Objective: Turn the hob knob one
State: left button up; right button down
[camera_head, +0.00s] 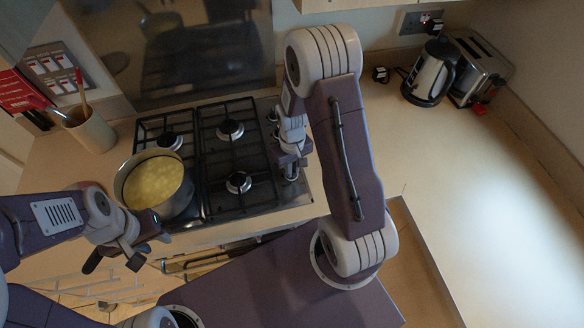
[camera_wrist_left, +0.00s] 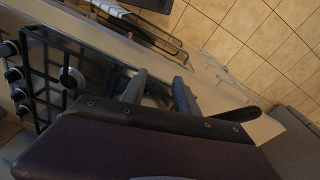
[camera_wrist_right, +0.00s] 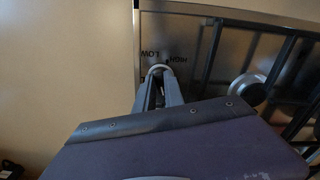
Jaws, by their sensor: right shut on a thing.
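The hob (camera_head: 248,205) has a row of knobs along its right edge, including two clear ones at the back, an upper knob (camera_head: 272,116) and one below it (camera_head: 276,133). My right gripper (camera_head: 291,168) is at the front part of that row. In the right wrist view its fingers (camera_wrist_right: 158,84) are shut on a round hob knob (camera_wrist_right: 158,69) beside the printed words LOW and HIGH. I cannot tell the knob's number. My left gripper (camera_head: 150,240) is at the hob's front left, near the pan. In the left wrist view its fingers (camera_wrist_left: 158,80) are apart.
A pan (camera_head: 120,185) of yellow food stands on the hob's front left. A utensil pot (camera_head: 92,133) is at the left. A kettle (camera_head: 428,75) and a toaster (camera_head: 478,68) stand at the back right. The right worktop (camera_head: 440,180) is mostly clear.

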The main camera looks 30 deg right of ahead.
jog(key=n, duration=0.5)
jog(key=shift+w+d+p, duration=0.1)
jog(key=shift+p, duration=0.2)
jog(key=shift+d+n, duration=0.1)
jog(key=shift+n, duration=2.7)
jog(key=c, duration=1.4)
grip_release()
jog(key=shift+w, duration=0.1)
jog(key=shift+c, duration=0.2)
